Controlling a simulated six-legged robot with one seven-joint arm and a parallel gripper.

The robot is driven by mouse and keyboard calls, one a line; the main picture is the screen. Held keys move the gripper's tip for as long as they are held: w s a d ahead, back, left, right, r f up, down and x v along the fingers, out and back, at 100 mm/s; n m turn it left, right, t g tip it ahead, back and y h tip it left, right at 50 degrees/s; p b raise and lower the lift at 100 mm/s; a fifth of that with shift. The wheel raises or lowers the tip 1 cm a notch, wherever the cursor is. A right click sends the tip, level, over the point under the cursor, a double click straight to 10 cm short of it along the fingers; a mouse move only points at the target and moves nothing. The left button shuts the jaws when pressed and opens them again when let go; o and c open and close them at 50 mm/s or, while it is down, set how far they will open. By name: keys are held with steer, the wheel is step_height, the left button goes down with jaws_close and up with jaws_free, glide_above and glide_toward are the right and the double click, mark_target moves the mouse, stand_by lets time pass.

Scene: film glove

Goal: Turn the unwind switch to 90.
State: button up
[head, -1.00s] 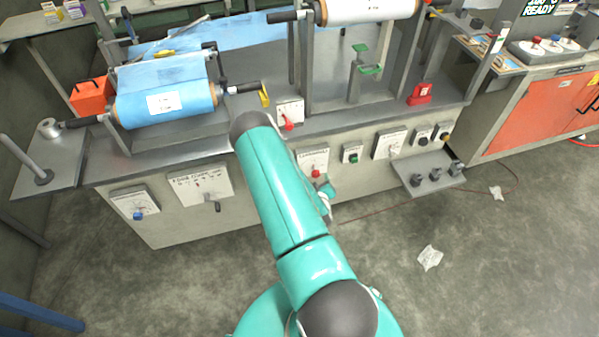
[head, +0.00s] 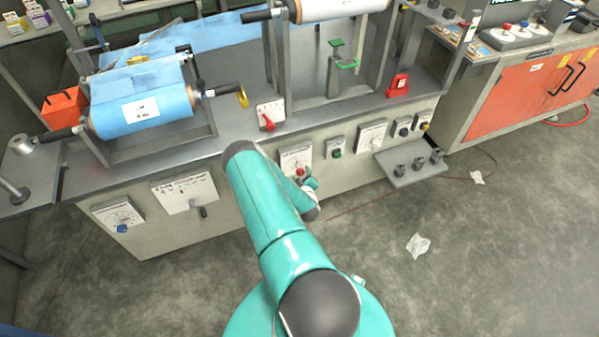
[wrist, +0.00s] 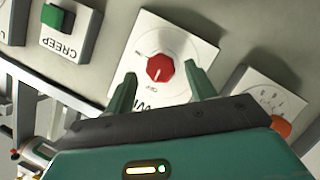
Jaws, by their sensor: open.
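A red knob (wrist: 160,68) sits on a white plate (wrist: 180,33) in the wrist view. Small lettering including "OFF" rings the knob. Larger lettering on the plate is mostly hidden by my gripper, so I cannot read its full name. The same red knob (head: 300,171) shows on the bench's front panel in the head view. My gripper (wrist: 163,83) is open, one green finger on each side of the knob's near edge. I see no clear contact. In the head view my gripper (head: 311,187) is just right of and below the knob, partly hidden by my arm.
A green CREEP button (wrist: 57,17) is beside the plate, and a dial with an orange knob (wrist: 281,126) is on the other side. A shelf with dark posts (head: 412,165) juts out at right.

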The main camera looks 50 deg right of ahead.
mark_target(300, 173)
steer(key=shift+x, duration=1.65)
steer(key=shift+a, duration=0.1)
steer(key=c, duration=1)
steer(key=shift+o, duration=0.2)
steer(key=shift+w, duration=0.1)
